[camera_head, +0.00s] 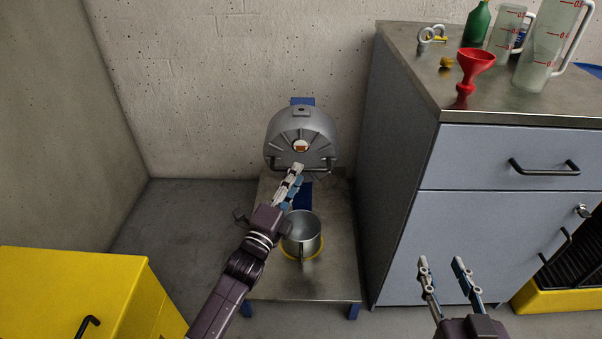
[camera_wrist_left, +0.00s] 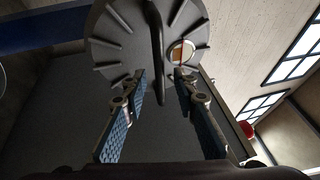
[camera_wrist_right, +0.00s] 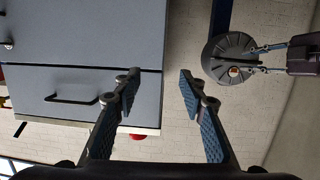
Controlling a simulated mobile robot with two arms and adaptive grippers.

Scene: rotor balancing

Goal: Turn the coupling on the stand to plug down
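The coupling (camera_head: 284,140) is a grey, ribbed round body on the low metal stand (camera_head: 330,275) against the wall. A small round orange-and-white insert (camera_head: 301,147) shows on its face; I cannot tell whether this is the plug. It also shows off-centre in the left wrist view (camera_wrist_left: 181,52). My left gripper (camera_head: 296,169) is just in front of the coupling's lower face. Its fingers (camera_wrist_left: 160,80) are apart, with a dark upright bar (camera_wrist_left: 157,45) showing beyond and between them. My right gripper (camera_head: 440,261) is open and empty, before the grey cabinet.
A metal pot (camera_head: 301,231) with a yellow ring round its base stands on the stand, below my left gripper. The grey cabinet (camera_head: 405,165) rises close on the right, carrying a red funnel (camera_head: 474,66) and jugs. A yellow cabinet (camera_head: 75,285) is at left.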

